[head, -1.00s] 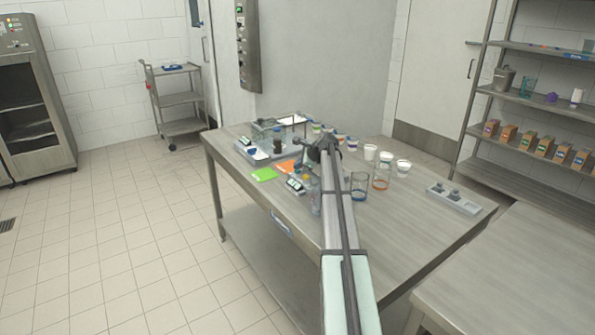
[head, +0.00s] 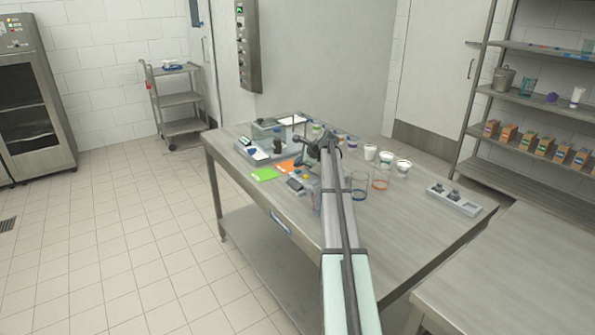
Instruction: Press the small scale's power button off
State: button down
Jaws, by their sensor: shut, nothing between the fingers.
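The small scale (head: 295,186) sits on the steel table, to the right of a green card and close to the table's near left side. Its face looks dark grey, with no bright display showing. My gripper (head: 307,160) is shut and empty, above the table beyond the small scale and apart from it in the picture. My arm reaches in from the bottom and hides part of the table. The power button is too small to make out.
A green card (head: 263,174) and an orange card (head: 287,165) lie nearby. Clear beakers (head: 359,186) and white cups (head: 403,167) stand right of my arm.

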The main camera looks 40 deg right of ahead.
aim_at(298, 171)
jog(key=shift+r, duration=0.2)
notch_tip(298, 171, up, 6)
jog(key=shift+f, duration=0.15)
dwell(0.7)
jog(key=shift+a, duration=0.1)
dwell(0.3)
